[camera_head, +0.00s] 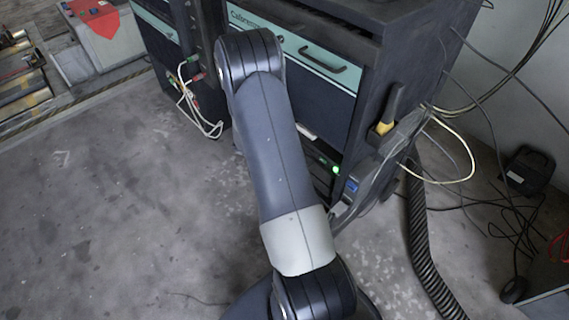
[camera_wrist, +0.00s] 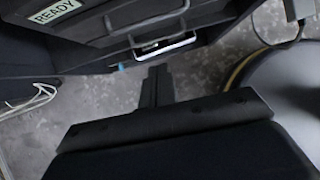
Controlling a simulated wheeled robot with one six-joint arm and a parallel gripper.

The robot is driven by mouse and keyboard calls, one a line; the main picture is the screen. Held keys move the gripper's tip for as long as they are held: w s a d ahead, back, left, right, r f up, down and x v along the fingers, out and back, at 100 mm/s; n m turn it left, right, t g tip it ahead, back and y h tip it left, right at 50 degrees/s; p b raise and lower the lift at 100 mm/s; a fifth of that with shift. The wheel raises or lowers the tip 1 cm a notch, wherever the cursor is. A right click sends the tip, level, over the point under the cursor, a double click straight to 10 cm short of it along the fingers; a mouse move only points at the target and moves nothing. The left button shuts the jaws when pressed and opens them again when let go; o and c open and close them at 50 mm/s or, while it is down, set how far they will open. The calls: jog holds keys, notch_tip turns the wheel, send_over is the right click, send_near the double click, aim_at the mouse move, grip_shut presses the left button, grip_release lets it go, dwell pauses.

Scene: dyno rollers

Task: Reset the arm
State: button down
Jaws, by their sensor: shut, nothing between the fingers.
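My gripper (camera_wrist: 158,76) shows in the wrist view with its dark fingers together and nothing between them. It points toward the concrete floor, near the lower part of a dark cabinet. In the head view my arm (camera_head: 283,165) rises from the bottom edge to a bent joint in front of the cabinet. I cannot clearly make out the gripper in the head view. The arm hides part of the cabinet front.
A dark cabinet (camera_head: 305,58) with teal-edged drawers stands close behind my arm. Cables (camera_head: 190,100) hang at its left. A ribbed black hose (camera_head: 422,245) and loose cables lie at right. A red-and-grey box (camera_head: 97,35) and rollers (camera_head: 20,75) are far left. Left floor is clear.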

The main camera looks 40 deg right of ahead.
jog(key=v, duration=0.5)
jog(key=shift+d+r+p, duration=0.1)
jog(key=shift+d+p, duration=0.1)
jog(key=shift+p, duration=0.1)
jog(key=d+f, duration=0.8)
jog(key=shift+w, duration=0.35)
jog(key=shift+d+f, duration=0.1)
jog(key=shift+f, duration=0.05)
